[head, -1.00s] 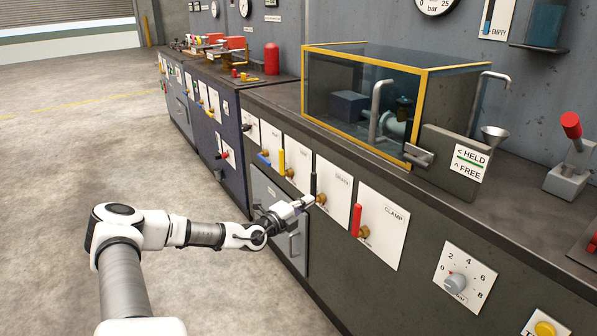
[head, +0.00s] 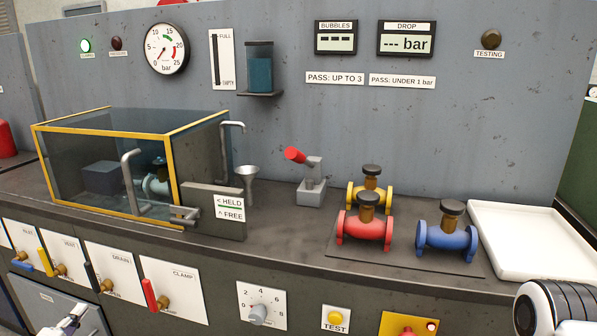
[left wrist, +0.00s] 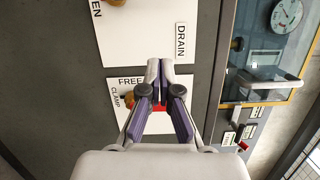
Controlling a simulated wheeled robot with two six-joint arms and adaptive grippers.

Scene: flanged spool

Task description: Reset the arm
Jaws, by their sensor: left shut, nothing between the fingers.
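My left gripper (head: 74,318) shows only in part at the bottom left of the head view, in front of the cabinet below the lever panels. In the left wrist view the left gripper (left wrist: 160,68) is shut and empty, its fingertips over the DRAIN panel (left wrist: 135,40) and its fingers partly covering the CLAMP panel (left wrist: 122,98). The black drain lever (head: 91,276) and red clamp lever (head: 149,294) point upward, apart from the gripper in the head view. A white link of my right arm shows at the bottom right; the right gripper is out of frame.
A yellow-framed glass tank (head: 105,160) stands on the counter. Red (head: 365,228), blue (head: 447,238) and yellow (head: 377,190) valves stand right of the red-handled lever (head: 308,175). A white tray (head: 535,240) lies at the right. Wall displays show dashes.

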